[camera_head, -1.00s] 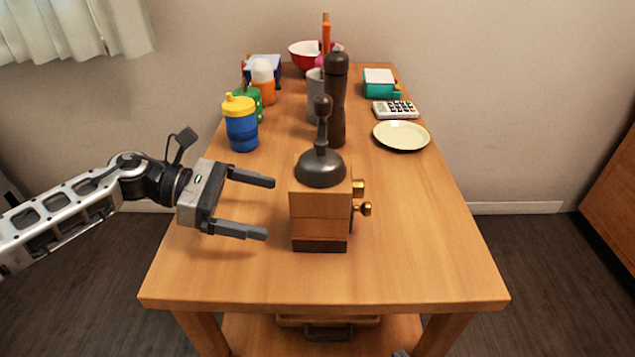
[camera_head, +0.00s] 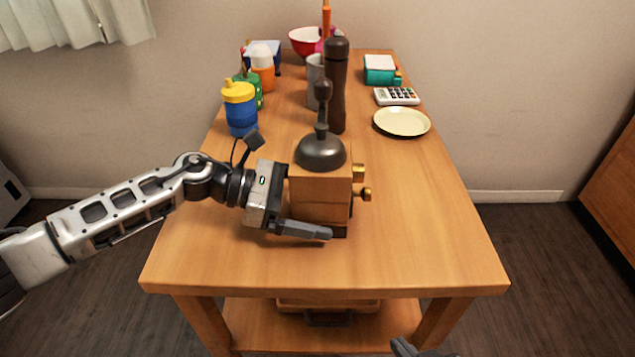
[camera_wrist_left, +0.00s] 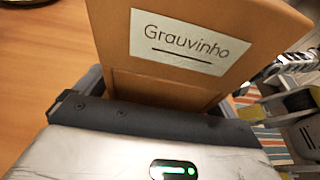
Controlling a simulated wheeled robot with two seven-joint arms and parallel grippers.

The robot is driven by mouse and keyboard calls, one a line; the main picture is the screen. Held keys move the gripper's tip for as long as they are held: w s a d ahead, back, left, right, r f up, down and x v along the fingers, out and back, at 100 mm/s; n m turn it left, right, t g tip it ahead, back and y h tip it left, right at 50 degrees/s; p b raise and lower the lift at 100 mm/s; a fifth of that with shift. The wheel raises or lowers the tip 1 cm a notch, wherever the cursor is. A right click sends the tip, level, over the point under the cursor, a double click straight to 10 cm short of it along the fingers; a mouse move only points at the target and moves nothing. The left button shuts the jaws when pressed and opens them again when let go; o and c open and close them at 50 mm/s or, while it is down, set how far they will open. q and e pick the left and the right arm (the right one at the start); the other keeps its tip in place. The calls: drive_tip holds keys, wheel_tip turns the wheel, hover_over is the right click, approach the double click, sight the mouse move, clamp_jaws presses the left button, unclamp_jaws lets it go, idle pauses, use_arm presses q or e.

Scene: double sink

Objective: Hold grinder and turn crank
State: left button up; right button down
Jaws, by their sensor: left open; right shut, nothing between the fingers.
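The grinder (camera_head: 320,185) is a wooden box with a dark metal dome, standing upright on the table. Its crank (camera_head: 322,110) rises from the dome to a dark knob. Brass knobs (camera_head: 361,182) stick out on its right side. My left gripper (camera_head: 303,205) is open around the grinder's lower body; one finger crosses its front, and the other is hidden behind it. In the left wrist view the grinder's wooden side (camera_wrist_left: 155,70), with a "Grauvinho" label, stands between the fingers. Contact cannot be told. Only a tip of my right gripper (camera_head: 404,347) shows at the bottom edge, shut and empty.
A tall dark pepper mill (camera_head: 337,90) and a grey cup (camera_head: 315,80) stand close behind the grinder. A blue bottle with a yellow lid (camera_head: 240,108) is at left. A plate (camera_head: 402,122) and calculator (camera_head: 397,96) lie at right. The table's front right (camera_head: 430,240) is clear.

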use_arm(q)
drive_tip(key=c, duration=0.6)
idle(0.5)
drive_tip(key=c, duration=0.3)
idle(0.7)
